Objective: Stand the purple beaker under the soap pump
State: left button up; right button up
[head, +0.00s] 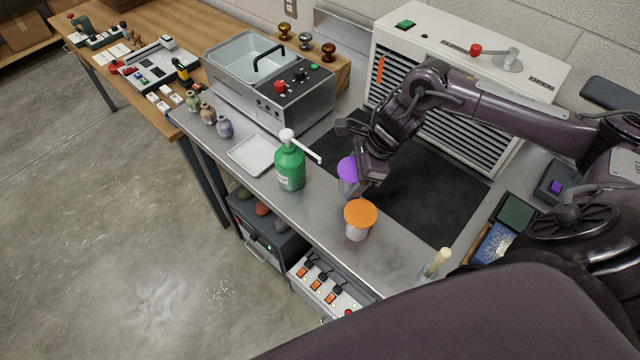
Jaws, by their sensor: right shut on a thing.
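The green soap pump bottle (290,167) stands on the metal bench with its white spout pointing right. The purple beaker (347,170), purple on top and grey below, is to the right of the bottle, near the spout's end. My right gripper (360,178) is shut on the purple beaker and partly hides it. I cannot tell whether the beaker touches the bench. A second beaker with an orange top (360,219) stands in front of the gripper, towards the bench's front edge. My left gripper is not in view.
A white tray (252,155) lies left of the pump, with several small vases (225,126) beyond it. A black mat (420,190) lies behind and right of the gripper. A louvred white cabinet (455,125) stands at the back. A pale-handled tool (437,262) is near the front right.

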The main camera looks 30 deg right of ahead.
jog(key=a, duration=0.1)
jog(key=w+a+f, duration=0.1)
jog(key=w+a+f+p, duration=0.1)
jog(key=shift+a, duration=0.35)
jog(key=shift+w+a+f+p, duration=0.25)
jog(key=shift+a+f+p, duration=0.2)
jog(key=shift+a, duration=0.15)
jog(key=shift+w+a+f+p, duration=0.25)
jog(key=shift+a+f+p, duration=0.1)
jog(key=shift+a+p, duration=0.15)
jog(key=shift+w+a+f, duration=0.2)
jog(key=shift+a+f, duration=0.1)
jog(key=shift+f, duration=0.15)
jog(key=shift+s+d+f, duration=0.1)
jog(key=o, duration=1)
